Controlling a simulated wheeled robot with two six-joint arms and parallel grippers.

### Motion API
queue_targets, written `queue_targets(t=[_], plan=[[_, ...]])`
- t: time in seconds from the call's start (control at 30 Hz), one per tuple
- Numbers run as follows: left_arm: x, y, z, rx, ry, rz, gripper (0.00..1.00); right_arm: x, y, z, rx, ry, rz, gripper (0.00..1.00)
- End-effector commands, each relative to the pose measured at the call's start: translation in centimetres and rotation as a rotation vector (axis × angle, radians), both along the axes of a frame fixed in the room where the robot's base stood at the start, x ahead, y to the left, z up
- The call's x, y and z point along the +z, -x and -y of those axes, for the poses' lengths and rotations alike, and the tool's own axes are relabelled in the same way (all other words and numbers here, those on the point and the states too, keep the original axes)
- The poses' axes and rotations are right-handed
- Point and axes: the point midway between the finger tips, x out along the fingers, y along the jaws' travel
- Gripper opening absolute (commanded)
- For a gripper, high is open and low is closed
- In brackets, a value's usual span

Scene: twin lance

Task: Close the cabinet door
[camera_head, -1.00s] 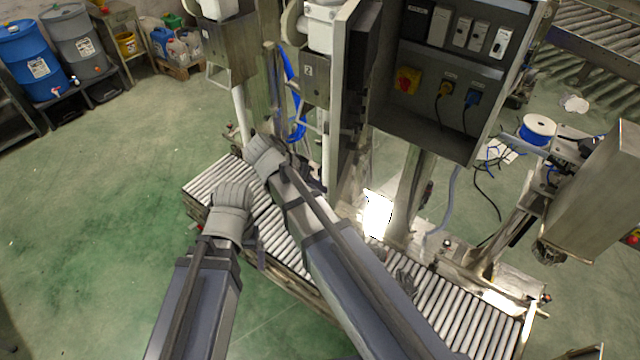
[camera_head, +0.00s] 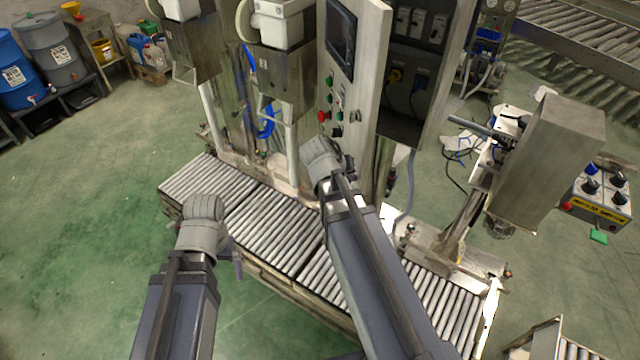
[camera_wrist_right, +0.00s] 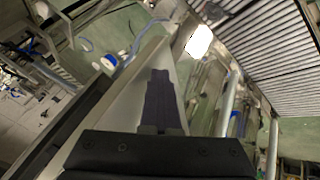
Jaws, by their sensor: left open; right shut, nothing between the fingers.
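The cabinet door (camera_head: 368,85) is a pale metal panel with a dark screen and coloured buttons on its front. It stands part-way open, angled to the left of the electrical cabinet (camera_head: 405,75), whose dark inside still shows. My right gripper (camera_head: 320,152) is shut and empty at the door's lower edge; I cannot tell if it touches. In the right wrist view its dark fingers (camera_wrist_right: 160,100) lie against a pale panel (camera_wrist_right: 190,82) in the picture.
A roller conveyor (camera_head: 275,225) runs below both arms. Metal filling units (camera_head: 285,75) stand left of the door. A steel box on a stand (camera_head: 550,150) is at the right. Green floor (camera_head: 90,200) is clear at the left.

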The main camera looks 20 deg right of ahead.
Motion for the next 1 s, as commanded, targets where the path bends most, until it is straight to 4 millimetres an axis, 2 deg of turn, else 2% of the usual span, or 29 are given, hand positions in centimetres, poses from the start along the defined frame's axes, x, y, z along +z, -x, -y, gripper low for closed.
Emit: queue_targets(t=[0.03, 0.1, 0.27, 0.5, 0.6, 0.8, 1.0], plan=[[0.0, 0.0, 0.0, 0.0, 0.0, 0.0, 0.94, 0.0, 0.2, 2.2, -0.012, 0.003, -0.001, 0.0], [0.0, 0.0, 0.0, 0.0, 0.0, 0.0, 0.94, 0.0, 0.3, 4.6, -0.009, 0.004, 0.0, 0.0], [0.0, 0.0, 0.0, 0.0, 0.0, 0.0, 0.94, 0.0, 0.5, 10.0, 0.128, 0.003, 0.003, 0.0], [0.0, 0.0, 0.0, 0.0, 0.0, 0.0, 0.94, 0.1, -0.7, 17.6, 0.315, 0.004, 0.005, 0.0], [0.0, 0.0, 0.0, 0.0, 0.0, 0.0, 0.94, 0.1, -1.6, 20.2, 0.374, 0.005, 0.004, 0.0], [0.0, 0.0, 0.0, 0.0, 0.0, 0.0, 0.94, 0.1, -3.1, 24.4, 0.374, 0.005, 0.001, 0.0], [0.0, 0.0, 0.0, 0.0, 0.0, 0.0, 0.94, 0.1, -4.3, 27.0, 0.375, 0.004, -0.001, 0.0]])
